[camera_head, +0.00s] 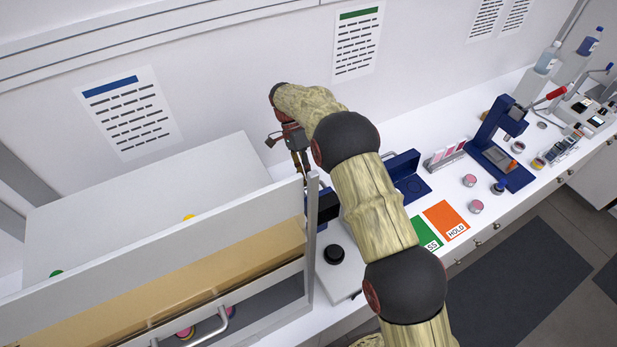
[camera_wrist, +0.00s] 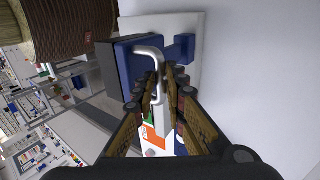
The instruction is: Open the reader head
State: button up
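The reader head is a dark blue and black block (camera_head: 325,207), partly hidden behind the grey cabinet edge and my arm. In the wrist view the blue block (camera_wrist: 125,68) fills the upper middle, against a white plate (camera_wrist: 197,22), with a bent grey handle (camera_wrist: 150,54) on it. My gripper (camera_head: 303,178) is at the back of the head, pointing down. In the wrist view its fingertips (camera_wrist: 166,76) are close together on both sides of the handle and look shut on it; the exact contact is partly hidden.
A grey-white cabinet (camera_head: 160,250) stands close on the left. A black round knob (camera_head: 334,254) is on a pale base in front of the head.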

jog(key=shift+o, duration=1.2)
jog(key=shift+f, duration=0.6)
jog(key=shift+o, duration=1)
jog(key=shift+s+d+r, duration=0.1)
jog(key=shift+s+r, duration=0.1)
jog(key=shift+r, duration=0.05)
jog(key=shift+w, duration=0.15)
jog(key=v, duration=1.2)
jog(key=shift+w+f, duration=0.1)
jog(key=shift+w, duration=0.05)
